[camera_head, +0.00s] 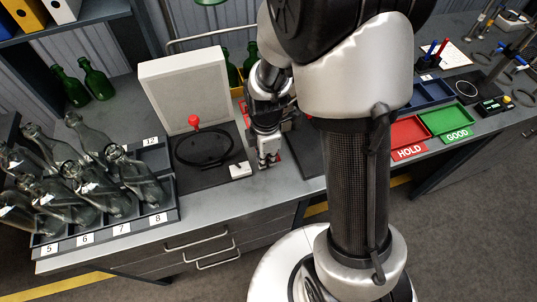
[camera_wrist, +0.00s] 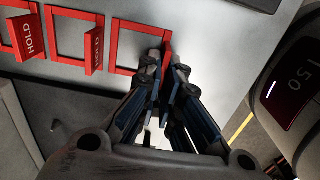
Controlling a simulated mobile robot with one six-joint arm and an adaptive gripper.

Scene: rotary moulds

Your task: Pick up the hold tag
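Three red hold tags show in the wrist view. The first hold tag (camera_wrist: 29,36) and the second hold tag (camera_wrist: 95,50) stand up on their red outlines, with HOLD in white. A third red tag (camera_wrist: 167,47) stands at the right end of its outline, seen nearly edge-on. My gripper (camera_wrist: 166,62) has its fingertips on either side of this third tag, with only a narrow gap between them. Whether they press on it I cannot tell. In the head view my gripper (camera_head: 268,162) points down at the bench, and its fingers hide most of the tags.
A rack (camera_head: 110,228) of clear bottles stands farther left. A red HOLD tray (camera_head: 408,131) and green GOOD tray (camera_head: 447,120) lie at right.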

